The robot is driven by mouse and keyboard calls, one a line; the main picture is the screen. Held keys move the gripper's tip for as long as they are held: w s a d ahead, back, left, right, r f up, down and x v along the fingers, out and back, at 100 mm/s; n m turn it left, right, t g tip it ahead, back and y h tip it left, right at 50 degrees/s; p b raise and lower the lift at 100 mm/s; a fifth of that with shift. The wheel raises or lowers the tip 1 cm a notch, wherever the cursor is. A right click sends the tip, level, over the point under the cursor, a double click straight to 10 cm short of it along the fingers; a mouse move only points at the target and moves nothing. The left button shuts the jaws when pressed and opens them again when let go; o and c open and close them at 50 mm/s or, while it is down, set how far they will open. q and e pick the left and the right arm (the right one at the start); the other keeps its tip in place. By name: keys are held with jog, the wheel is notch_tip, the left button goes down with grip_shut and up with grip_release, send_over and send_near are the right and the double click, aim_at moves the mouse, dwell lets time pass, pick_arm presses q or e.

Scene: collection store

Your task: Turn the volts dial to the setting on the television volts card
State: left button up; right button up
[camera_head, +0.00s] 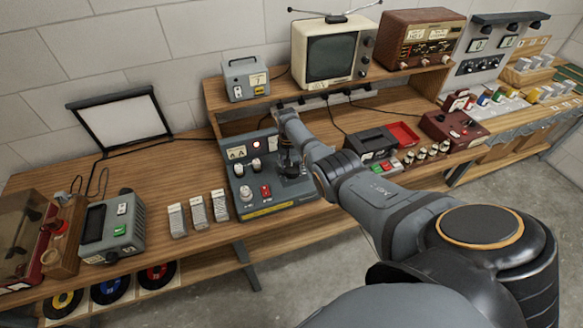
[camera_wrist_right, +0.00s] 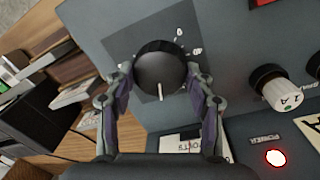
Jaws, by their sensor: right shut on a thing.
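The volts dial (camera_wrist_right: 158,66) is a round black knob on a grey panel, with a white pointer line toward the bottom of the right wrist view. My right gripper (camera_wrist_right: 160,82) is shut on it, one finger on each side. A few white marks show beside its upper right rim; the others are hidden. In the head view my right gripper (camera_head: 290,166) hides the dial on the grey console (camera_head: 268,208). The television (camera_head: 331,50) stands on the shelf; small cards near it are unreadable.
A red power lamp (camera_wrist_right: 276,157) glows on the console, beside white-faced knobs (camera_wrist_right: 282,94).

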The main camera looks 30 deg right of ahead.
jog(key=shift+m, duration=1)
jog(key=o, duration=1.2)
jog(key=shift+r, duration=0.15)
jog(key=r, duration=1.1)
jog(key=shift+w+a+r, duration=0.25)
jog(key=shift+w+r, duration=0.1)
